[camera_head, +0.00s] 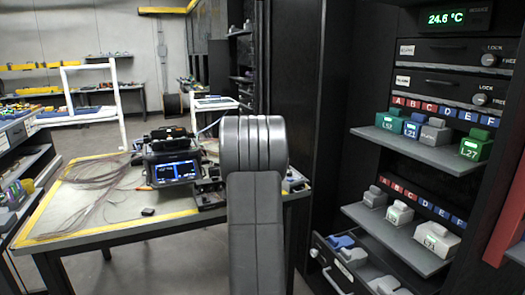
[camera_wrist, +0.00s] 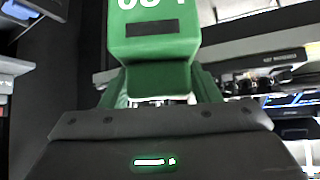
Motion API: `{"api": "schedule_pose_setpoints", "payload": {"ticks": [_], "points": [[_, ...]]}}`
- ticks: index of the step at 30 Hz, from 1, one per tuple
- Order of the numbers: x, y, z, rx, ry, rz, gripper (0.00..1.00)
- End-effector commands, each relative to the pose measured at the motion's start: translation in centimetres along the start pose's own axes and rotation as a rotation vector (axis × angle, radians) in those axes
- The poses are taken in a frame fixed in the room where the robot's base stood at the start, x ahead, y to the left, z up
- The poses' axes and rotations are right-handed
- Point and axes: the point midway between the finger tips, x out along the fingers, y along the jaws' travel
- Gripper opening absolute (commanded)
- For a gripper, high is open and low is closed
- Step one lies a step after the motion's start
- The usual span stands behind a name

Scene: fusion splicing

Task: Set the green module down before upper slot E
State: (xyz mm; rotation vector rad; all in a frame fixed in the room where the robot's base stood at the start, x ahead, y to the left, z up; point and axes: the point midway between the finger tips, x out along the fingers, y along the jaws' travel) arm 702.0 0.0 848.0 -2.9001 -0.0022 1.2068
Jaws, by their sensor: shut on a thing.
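The green module (camera_wrist: 155,50) fills the upper middle of the wrist view, with white characters cut off at the top edge. My gripper (camera_wrist: 158,101) is shut on it. The gripper and held module do not show in the head view, where my grey arm stands in the middle. The upper shelf (camera_head: 418,147) at right carries red and blue letter labels; the blue E label (camera_head: 473,117) is towards its right. A green module marked L27 (camera_head: 475,146) sits at the right end of this shelf, with a bare stretch to its left.
A lower shelf (camera_head: 395,232) holds pale modules, above an open drawer (camera_head: 335,270). A table (camera_head: 110,225) with a splicer (camera_head: 172,165) and loose fibres stands at left.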

Motion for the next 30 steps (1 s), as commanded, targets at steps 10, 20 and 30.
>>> {"api": "schedule_pose_setpoints", "payload": {"ticks": [10, 20, 30], "points": [[-5.6, 0.0, -5.6, 0.0, 0.001, 0.0, 0.27], [-7.7, 0.0, -7.6, 0.0, 0.001, 0.0, 0.27], [-7.8, -0.1, -7.8, 0.004, 0.003, 0.004, 0.27]]}}
